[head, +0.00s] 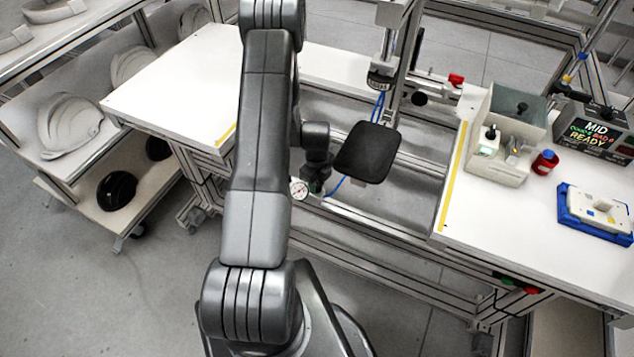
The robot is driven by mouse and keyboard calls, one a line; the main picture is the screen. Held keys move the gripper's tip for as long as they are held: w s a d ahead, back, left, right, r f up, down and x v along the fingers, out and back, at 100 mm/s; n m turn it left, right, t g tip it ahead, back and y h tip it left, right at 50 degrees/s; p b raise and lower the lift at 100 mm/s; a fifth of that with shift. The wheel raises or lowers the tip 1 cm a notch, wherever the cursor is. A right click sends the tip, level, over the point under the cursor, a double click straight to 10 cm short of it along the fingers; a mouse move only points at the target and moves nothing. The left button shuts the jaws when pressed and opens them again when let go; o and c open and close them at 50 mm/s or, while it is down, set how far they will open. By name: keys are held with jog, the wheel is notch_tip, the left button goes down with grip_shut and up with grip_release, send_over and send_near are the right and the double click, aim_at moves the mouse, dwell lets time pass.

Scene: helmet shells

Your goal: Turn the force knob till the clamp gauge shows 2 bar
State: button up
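A small round white clamp gauge (299,189) sits on the front rail of the frame between the two white tables. Its needle and numbers are too small to read. The force knob cannot be made out; the dark parts just right of the gauge are crowded together by my wrist. My gripper (317,178) appears at the lower end of my wrist, close beside the gauge, pointing down. Its fingers are dark and small, and I cannot tell whether they are open or touching anything. My arm's large links cover the area left of the gauge.
A black pad (368,152) stands right of my wrist, with a blue hose behind it. Helmet shells (70,125) lie left.

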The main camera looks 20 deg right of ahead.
jog(key=shift+c, duration=0.6)
